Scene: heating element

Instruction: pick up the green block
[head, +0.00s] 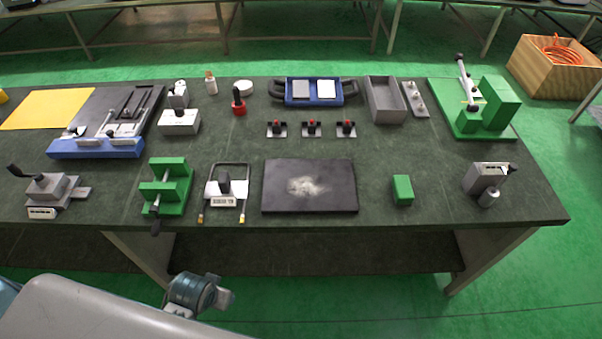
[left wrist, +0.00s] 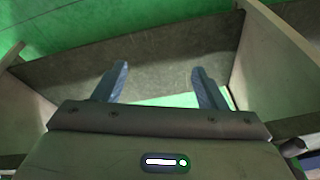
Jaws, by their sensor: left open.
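The green block (head: 402,190) is a small box lying on the front right part of the dark workbench (head: 420,150), right of a black plate. Nothing touches it. My left gripper shows in the left wrist view (left wrist: 158,85) with its two blue-grey fingers apart and nothing between them. It faces the lower shelf and legs of the bench. In the head view, part of my left arm shows at the lower left, below the bench's front edge and well left of the block. The block is not in the left wrist view. My right gripper is in neither view.
A black plate (head: 310,187) with a pale smudge lies left of the block. A grey metal fixture (head: 486,178) stands to its right. A larger green fixture (head: 492,105) and a grey tray (head: 385,100) stand behind. Bench surface around the block is clear.

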